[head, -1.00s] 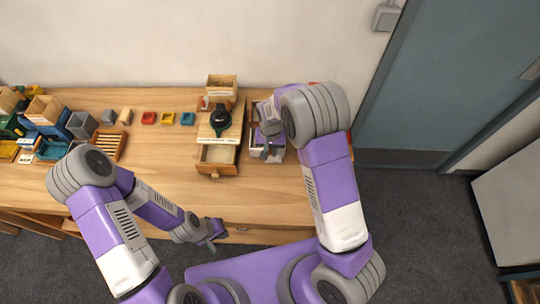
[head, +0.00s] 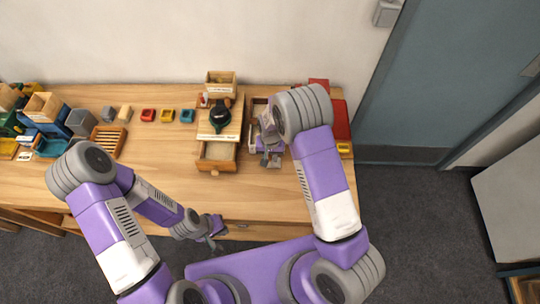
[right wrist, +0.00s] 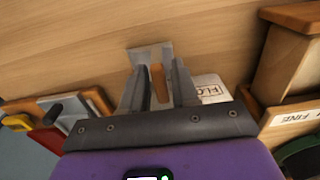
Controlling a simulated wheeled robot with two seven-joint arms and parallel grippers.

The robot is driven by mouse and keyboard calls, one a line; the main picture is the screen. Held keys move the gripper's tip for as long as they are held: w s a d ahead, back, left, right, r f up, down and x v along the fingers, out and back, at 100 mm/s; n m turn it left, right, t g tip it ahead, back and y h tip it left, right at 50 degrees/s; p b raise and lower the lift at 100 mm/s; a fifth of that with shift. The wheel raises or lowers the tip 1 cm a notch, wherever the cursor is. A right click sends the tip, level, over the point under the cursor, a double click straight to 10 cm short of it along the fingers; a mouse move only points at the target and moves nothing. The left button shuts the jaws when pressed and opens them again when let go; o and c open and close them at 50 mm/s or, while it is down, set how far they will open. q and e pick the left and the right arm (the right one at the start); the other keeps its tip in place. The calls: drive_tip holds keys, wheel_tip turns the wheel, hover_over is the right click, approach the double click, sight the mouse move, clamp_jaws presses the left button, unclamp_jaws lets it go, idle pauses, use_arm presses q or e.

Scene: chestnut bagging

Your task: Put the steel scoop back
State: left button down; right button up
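The steel scoop (right wrist: 158,80) shows in the right wrist view, with a grey metal end and an orange-brown handle between my right gripper's fingers (right wrist: 157,90). The fingers sit close on both sides of the handle. In the head view my right gripper (head: 270,150) is over the front of a wooden tray (head: 254,150) at the right of the table, with the scoop's grey end (head: 272,163) at the tray's front edge. The gripper and arm hide much of the tray. My left gripper (head: 213,232) hangs near the table's front edge, far from the scoop; its fingers are too small to read.
A wooden drawer unit (head: 219,128) with an open drawer (head: 217,154) stands left of the tray, with a dark green round object (head: 220,116) on it. A red case (head: 341,120) lies at the right edge. The table's middle front is bare.

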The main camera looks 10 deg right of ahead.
sight(270, 156)
drive_tip(key=shift+o, duration=0.9)
drive_tip(key=shift+r, duration=0.2)
wheel_tip(270, 156, up, 12)
drive_tip(key=shift+s, duration=0.1)
